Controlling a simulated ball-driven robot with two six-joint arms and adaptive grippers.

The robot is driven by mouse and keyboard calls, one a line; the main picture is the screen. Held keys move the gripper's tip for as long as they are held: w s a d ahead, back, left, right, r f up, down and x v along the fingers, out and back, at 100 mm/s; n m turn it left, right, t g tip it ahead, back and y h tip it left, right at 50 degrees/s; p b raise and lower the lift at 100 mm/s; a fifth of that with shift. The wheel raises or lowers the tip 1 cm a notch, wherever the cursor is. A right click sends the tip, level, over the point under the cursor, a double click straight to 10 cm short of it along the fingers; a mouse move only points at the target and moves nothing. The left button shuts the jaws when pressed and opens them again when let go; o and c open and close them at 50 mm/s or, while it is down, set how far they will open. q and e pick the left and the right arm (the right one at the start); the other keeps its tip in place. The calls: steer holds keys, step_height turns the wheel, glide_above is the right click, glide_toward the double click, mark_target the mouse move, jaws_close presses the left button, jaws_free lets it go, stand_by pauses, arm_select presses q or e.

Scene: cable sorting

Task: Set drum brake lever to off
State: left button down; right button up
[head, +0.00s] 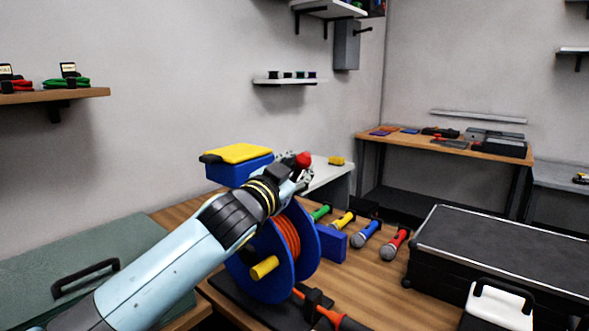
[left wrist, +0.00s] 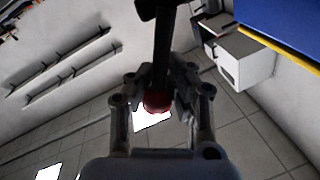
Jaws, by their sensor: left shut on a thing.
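My left gripper (head: 299,172) is above and behind the blue cable drum (head: 307,243), which carries orange cable (head: 287,240) and a yellow crank handle (head: 264,267). The gripper is shut on the brake lever's red knob (head: 303,160). In the left wrist view the red knob (left wrist: 157,102) sits between the fingers of the left gripper (left wrist: 159,95), with the dark lever bar (left wrist: 163,45) running up from it. The lever's lower end is hidden behind my arm in the head view. My right gripper is not in view.
Several microphones with coloured bands, including a blue one (head: 366,234) and a red one (head: 394,243), lie right of the drum. A blue box with a yellow lid (head: 240,153) stands behind my arm. A black case (head: 500,247) is at the right and a green case (head: 90,265) at the left.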

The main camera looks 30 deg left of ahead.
arm_select(q)
steer(key=f+m, duration=0.1)
steer(key=m, duration=0.1)
steer(key=d+f+m+h+b, duration=0.1)
steer(key=m, duration=0.2)
steer(key=d+f+m+t+b, duration=0.1)
steer(key=m, duration=0.1)
steer(key=shift+s+d+m+h, duration=0.15)
steer(key=shift+d+m+h, duration=0.1)
steer(key=shift+m+h, duration=0.05)
steer(key=shift+f, duration=0.25)
steer(key=c, duration=1.5)
jaws_free()
steer(key=shift+s+d, duration=0.1)
steer(key=shift+c, duration=0.2)
steer(key=o, duration=0.4)
steer(key=shift+s+d+r, duration=0.1)
steer(key=shift+s+r, duration=0.05)
steer(key=shift+r, duration=0.1)
steer(key=shift+o, duration=0.8)
steer(key=shift+r, duration=0.1)
